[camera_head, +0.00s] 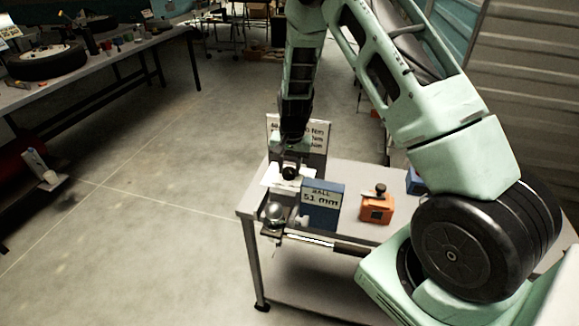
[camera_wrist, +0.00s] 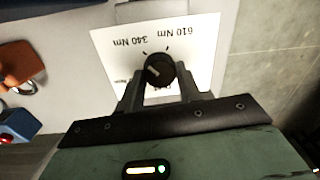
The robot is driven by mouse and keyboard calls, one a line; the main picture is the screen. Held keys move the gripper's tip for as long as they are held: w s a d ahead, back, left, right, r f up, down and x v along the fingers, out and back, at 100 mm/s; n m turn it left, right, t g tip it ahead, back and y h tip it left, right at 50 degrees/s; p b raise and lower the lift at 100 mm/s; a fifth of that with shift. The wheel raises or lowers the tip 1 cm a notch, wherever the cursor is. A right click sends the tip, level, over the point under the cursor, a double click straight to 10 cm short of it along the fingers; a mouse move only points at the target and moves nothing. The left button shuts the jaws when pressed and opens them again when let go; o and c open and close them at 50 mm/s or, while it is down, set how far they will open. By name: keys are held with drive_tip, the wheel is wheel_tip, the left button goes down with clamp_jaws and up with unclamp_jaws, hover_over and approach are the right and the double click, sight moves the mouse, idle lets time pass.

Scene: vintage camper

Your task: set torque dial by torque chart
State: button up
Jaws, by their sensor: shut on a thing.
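The torque dial (camera_wrist: 159,70) is a round black knob with a pale mark left of its middle in the wrist view. It sits on a white plate (camera_wrist: 204,52) with upside-down labels "340 Nm" and "610 Nm"; another label at lower left is partly hidden. My gripper (camera_wrist: 160,84) is shut on the knob, one finger on each side. In the head view the knob (camera_head: 289,173) shows below my gripper. The torque chart (camera_head: 318,133) stands behind my gripper, its text mostly covered. A blue box (camera_head: 322,207) reads "BALL 51 mm", beside a metal ball (camera_head: 274,212).
An orange block with a black knob (camera_head: 376,209) stands right of the blue box on the grey table (camera_head: 345,228). Another blue object (camera_head: 415,181) lies further right, partly behind my arm. Open floor (camera_head: 150,190) lies to the left, with a workbench (camera_head: 95,70) beyond.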

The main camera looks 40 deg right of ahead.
sight(292, 170)
drive_tip(key=shift+w+r, duration=0.1)
idle(0.3)
drive_tip(key=o, duration=1)
drive_tip(key=r, duration=0.5)
drive_tip(key=r+b, duration=0.1)
drive_tip(key=r, duration=0.5)
drive_tip(key=r+b, duration=0.1)
drive_tip(key=r, duration=0.5)
drive_tip(key=shift+s+d+r, duration=0.15)
drive_tip(key=shift+s+d, duration=0.2)
